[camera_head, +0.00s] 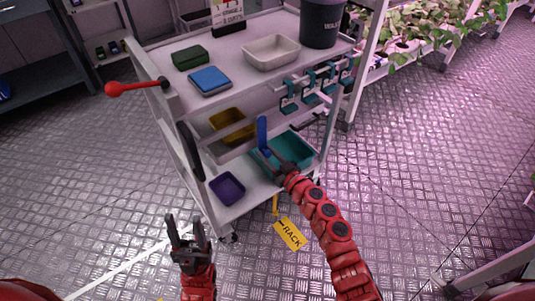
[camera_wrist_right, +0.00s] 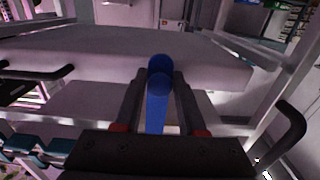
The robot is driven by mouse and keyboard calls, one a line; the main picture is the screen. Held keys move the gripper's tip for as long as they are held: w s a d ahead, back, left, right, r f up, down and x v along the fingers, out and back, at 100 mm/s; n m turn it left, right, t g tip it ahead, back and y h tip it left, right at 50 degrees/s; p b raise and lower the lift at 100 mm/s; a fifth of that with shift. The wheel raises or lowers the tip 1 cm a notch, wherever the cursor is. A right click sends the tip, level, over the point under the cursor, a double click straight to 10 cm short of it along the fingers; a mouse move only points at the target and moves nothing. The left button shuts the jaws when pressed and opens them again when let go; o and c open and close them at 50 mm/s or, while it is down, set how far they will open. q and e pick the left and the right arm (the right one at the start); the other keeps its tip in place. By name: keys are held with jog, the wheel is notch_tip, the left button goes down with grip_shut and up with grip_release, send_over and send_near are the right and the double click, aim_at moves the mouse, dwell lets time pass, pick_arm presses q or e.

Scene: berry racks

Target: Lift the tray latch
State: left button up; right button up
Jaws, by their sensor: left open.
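A blue upright handle (camera_head: 262,133) stands at the cart's lower level; I cannot tell for sure whether it is the tray latch. My right gripper (camera_head: 270,158) is at its lower part. In the right wrist view the blue handle (camera_wrist_right: 158,95) lies between the two dark fingers of my right gripper (camera_wrist_right: 160,82); whether they press on it is unclear. My left gripper (camera_head: 186,232) is open and empty, low in front of the cart's left side. A red lever (camera_head: 130,88) sticks out from the cart's upper left corner.
The cart's top (camera_head: 235,50) holds a green box (camera_head: 190,57), a blue box (camera_head: 210,80), a white tray (camera_head: 271,51) and a dark bucket (camera_head: 322,22). Below are yellow (camera_head: 230,121), teal (camera_head: 296,150) and purple (camera_head: 227,188) bins. A yellow tag (camera_head: 290,234) hangs in front.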

grip_shut()
dwell(1.1)
